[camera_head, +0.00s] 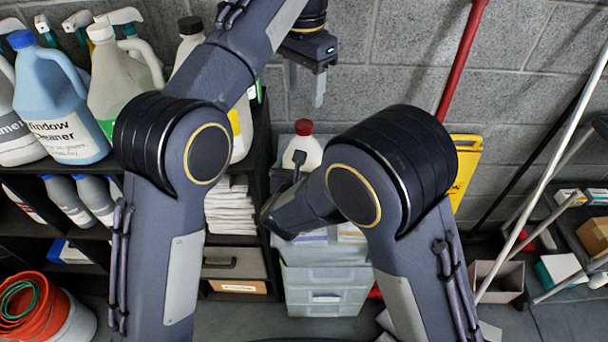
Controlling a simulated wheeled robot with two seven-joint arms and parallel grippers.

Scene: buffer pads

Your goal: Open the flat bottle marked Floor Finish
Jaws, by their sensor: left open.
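No label reading Floor Finish can be read, so I cannot tell which bottle it is. A white bottle with a red cap (304,128) stands in the middle, its lower part hidden behind my right arm. A pale bottle with a black cap (190,27) stands at the upper left, mostly hidden behind my left arm. My left gripper (305,90) is open and empty, pointing down in front of the block wall, above the red-capped bottle and apart from it. My right forearm crosses in front of that bottle; its gripper is not visible.
A blue Window Cleaner jug (62,105) and a pale green jug (118,85) stand on the black shelf at left. Folded white cloths (230,208) and clear drawers (325,290) are below. A red pole (462,60) and yellow sign (465,165) stand right of centre.

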